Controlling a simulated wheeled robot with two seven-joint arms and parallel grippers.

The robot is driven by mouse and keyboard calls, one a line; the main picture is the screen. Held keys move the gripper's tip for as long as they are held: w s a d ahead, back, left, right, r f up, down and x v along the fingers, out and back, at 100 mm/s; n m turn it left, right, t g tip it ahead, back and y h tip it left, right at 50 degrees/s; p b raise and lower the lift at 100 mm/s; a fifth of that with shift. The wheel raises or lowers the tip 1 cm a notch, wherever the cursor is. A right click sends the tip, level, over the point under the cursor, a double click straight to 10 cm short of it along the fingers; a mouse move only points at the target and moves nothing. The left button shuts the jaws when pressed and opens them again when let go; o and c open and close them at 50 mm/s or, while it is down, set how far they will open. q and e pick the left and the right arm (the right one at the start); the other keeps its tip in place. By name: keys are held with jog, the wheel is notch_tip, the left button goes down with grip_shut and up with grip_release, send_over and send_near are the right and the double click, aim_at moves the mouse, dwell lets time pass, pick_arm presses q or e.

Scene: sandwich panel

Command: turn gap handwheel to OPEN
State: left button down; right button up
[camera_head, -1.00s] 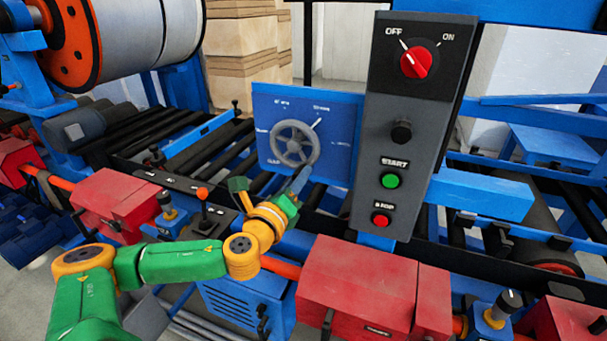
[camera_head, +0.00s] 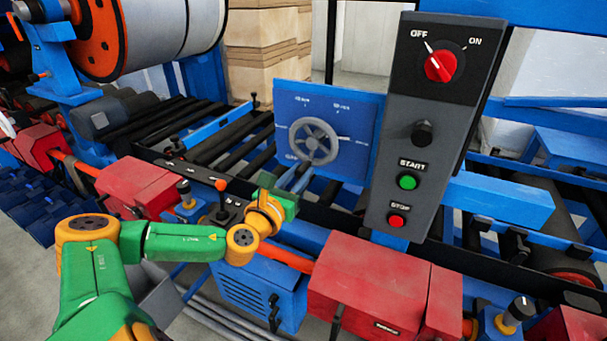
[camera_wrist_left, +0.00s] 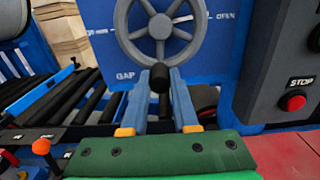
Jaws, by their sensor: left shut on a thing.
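The grey spoked gap handwheel (camera_head: 313,142) is mounted on a blue panel (camera_head: 360,105) in the head view. It shows large in the wrist view (camera_wrist_left: 160,27), with GAP lettering at its lower left and OPEN at its right. A thin white mark runs from the wheel's right side towards OPEN. My left gripper (camera_head: 299,175) is below the wheel. In the wrist view its two blue-grey fingers (camera_wrist_left: 160,85) are shut on the wheel's black handle knob (camera_wrist_left: 160,77), one on each side. The right gripper is not in view.
A grey control box (camera_head: 425,130) with a red OFF/ON switch, START and STOP buttons stands right of the wheel. Red housings (camera_head: 370,285) are in front, below. A small orange-topped lever (camera_head: 221,187) is left of my gripper. Black rollers (camera_head: 210,140) lie behind.

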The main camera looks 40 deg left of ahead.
pick_arm(q)
jog(key=shift+a+r, duration=0.35)
jog(key=c, duration=0.7)
grip_release()
jog(key=shift+f, duration=0.1)
jog(key=shift+w+f, duration=0.15)
jog(key=shift+m, duration=0.3)
jog(key=b+v, duration=0.1)
jog(key=v, duration=0.5)
jog(key=shift+f+b, duration=0.15)
jog(key=shift+b, duration=0.25)
jog(key=shift+s+d, duration=0.1)
jog(key=shift+s, duration=0.5)
